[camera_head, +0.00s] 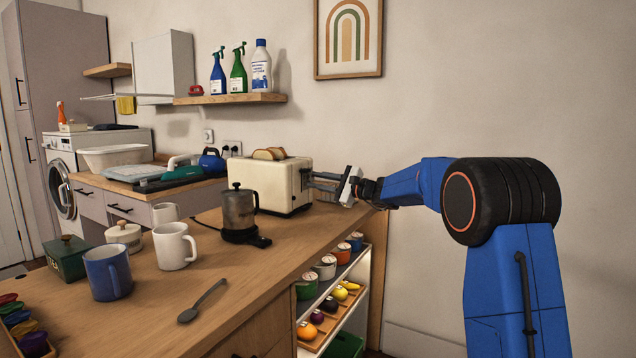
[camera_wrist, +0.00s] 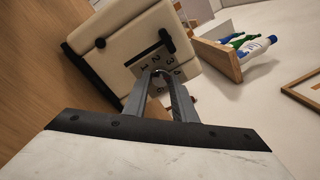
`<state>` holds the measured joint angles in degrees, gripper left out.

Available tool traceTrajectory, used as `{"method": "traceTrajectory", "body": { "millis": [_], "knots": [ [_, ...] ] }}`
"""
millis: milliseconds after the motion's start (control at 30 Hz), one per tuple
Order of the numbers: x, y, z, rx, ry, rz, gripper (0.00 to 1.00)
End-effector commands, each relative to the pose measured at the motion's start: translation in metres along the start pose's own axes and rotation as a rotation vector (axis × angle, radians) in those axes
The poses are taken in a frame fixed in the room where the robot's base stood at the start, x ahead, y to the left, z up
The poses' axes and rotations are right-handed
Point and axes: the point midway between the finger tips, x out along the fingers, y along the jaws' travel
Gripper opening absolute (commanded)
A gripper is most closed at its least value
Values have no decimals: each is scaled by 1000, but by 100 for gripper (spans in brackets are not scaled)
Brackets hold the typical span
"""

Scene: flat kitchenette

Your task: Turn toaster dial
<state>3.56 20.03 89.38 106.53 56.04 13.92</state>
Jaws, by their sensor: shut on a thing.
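The cream toaster (camera_head: 270,184) stands on the wooden counter, with slices of bread showing in its top. Its narrow end faces my gripper. My gripper (camera_head: 312,181) reaches in from the right, level with the toaster's end. In the wrist view, the fingers of my gripper (camera_wrist: 158,78) are closed on the dial, and their tips hide most of it.
A dark coffee pot (camera_head: 239,209) stands left of the toaster. White mugs (camera_head: 175,247), a blue mug (camera_head: 107,272) and a spoon (camera_head: 201,302) lie nearer. A shelf with bottles (camera_head: 238,98) hangs on the wall above.

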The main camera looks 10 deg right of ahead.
Motion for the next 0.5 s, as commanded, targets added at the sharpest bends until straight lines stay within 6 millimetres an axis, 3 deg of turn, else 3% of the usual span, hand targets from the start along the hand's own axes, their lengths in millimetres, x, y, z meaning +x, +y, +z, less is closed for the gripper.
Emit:
{"method": "traceTrajectory", "body": {
  "millis": [267,300,333,500],
  "knots": [
    [-1,1,-2,1,4,1,2],
    [-1,1,-2,1,4,1,34],
    [-1,1,-2,1,3,1,41],
    [0,0,-1,0,2,0,43]
  ]
}}
